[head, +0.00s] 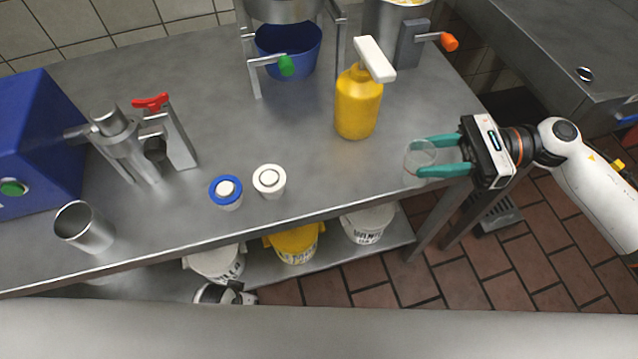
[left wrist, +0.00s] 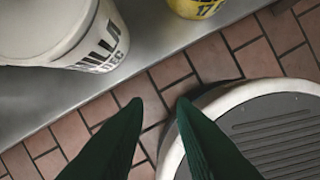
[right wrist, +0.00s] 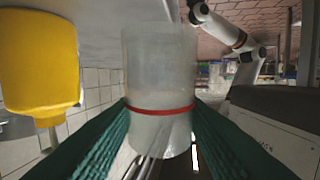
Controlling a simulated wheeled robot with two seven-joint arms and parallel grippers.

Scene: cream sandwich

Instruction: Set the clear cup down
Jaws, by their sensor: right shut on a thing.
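The clear cup (head: 421,153) is see-through, with a red band that shows in the right wrist view (right wrist: 160,65). My right gripper (head: 418,158) is shut on it, one green finger on each side. The cup is at the right front part of the steel table (head: 310,165), near its edge. I cannot tell whether its base touches the table. My left gripper (left wrist: 158,104) is empty, its fingers apart, below the table's front edge near the lower shelf.
A yellow pump bottle (head: 358,108) stands left of the cup. A blue-rimmed tub (head: 226,198), a white tub (head: 269,190) and a metal cup (head: 83,232) stand farther left. Buckets (head: 295,244) sit on the lower shelf. The table between the bottle and white tub is clear.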

